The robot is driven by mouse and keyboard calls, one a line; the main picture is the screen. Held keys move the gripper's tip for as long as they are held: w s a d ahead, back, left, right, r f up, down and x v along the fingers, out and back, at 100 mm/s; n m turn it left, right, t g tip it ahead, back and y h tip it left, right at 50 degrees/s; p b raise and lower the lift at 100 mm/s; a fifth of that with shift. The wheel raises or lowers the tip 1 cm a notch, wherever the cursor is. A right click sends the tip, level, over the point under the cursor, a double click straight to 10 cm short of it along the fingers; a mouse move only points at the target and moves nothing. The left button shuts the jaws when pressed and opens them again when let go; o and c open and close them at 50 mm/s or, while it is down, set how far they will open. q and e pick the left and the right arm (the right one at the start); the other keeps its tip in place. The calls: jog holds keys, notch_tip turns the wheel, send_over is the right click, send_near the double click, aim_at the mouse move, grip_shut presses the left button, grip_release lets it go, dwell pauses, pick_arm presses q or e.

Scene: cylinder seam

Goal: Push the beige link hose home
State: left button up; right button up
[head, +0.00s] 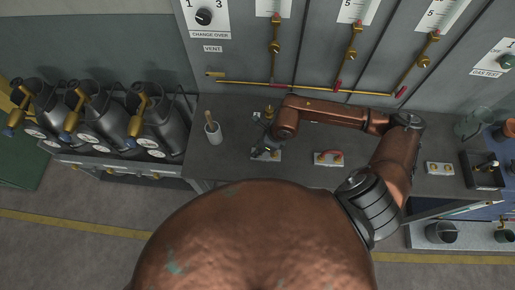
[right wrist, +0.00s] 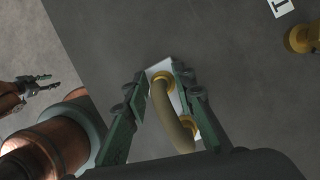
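The beige link hose (right wrist: 163,105) shows in the right wrist view as a curved tube over a white plate (right wrist: 158,68) with brass fittings. Its upper end is at one fitting (right wrist: 161,76); its lower end curves near the other fitting (right wrist: 189,128), and I cannot tell how far either end is seated. My right gripper (right wrist: 158,74) has its green fingers on either side of the hose, with gaps showing. In the head view this gripper (head: 265,142) is over the plate and hides the hose. My left gripper (right wrist: 45,83) shows at the left of the wrist view, fingers apart and empty.
A cup with a pestle-like stick (head: 213,130) stands to the left. Another white plate (head: 439,168) and a dark box (head: 483,170) are farther right. Brass pipes (head: 300,86) run behind.

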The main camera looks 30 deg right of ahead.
jog(key=shift+o, duration=1.3)
jog(key=v, duration=1.2)
